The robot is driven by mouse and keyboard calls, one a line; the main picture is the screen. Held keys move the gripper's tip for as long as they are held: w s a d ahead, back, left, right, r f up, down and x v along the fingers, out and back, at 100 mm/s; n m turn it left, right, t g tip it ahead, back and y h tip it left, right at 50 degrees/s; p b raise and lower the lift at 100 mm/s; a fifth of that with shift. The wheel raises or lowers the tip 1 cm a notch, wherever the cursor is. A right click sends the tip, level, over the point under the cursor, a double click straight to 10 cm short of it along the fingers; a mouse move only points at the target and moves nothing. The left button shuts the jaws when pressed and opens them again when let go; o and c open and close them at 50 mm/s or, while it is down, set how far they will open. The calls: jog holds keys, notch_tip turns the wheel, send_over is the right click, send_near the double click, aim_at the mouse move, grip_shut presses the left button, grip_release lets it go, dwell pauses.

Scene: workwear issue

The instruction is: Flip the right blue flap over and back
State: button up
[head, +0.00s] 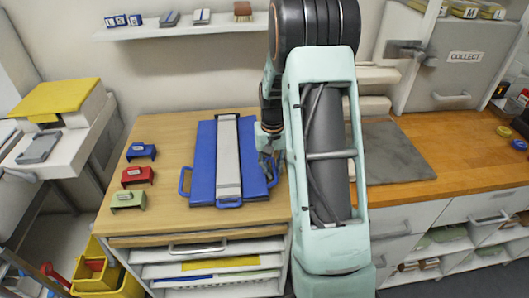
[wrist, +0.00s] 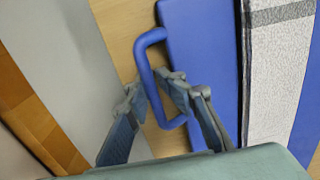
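A blue folding board (head: 205,160) lies flat on the light wooden top, with a pale grey strip (head: 228,160) down its middle. The right blue flap (head: 255,165) lies flat beside the strip; it also shows in the wrist view (wrist: 205,75). Its loop handle (wrist: 143,47) sticks out from the outer edge. My gripper (head: 268,160) is at this handle. In the wrist view, my fingers (wrist: 153,84) converge on both sides of the handle's outer bar and appear shut on it. The left flap's handle (head: 184,181) and front handle (head: 229,203) are free.
Blue (head: 141,151), red (head: 137,175) and green (head: 129,200) small holders stand left of the board. A grey mat (head: 395,152) lies on the counter to the right. A shelf (head: 185,30) is on the wall behind.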

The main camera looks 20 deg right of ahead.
notch_tip(320, 180, up, 6)
jog(key=p, duration=0.3)
jog(key=shift+r+p, duration=0.25)
jog(key=shift+p, duration=0.1)
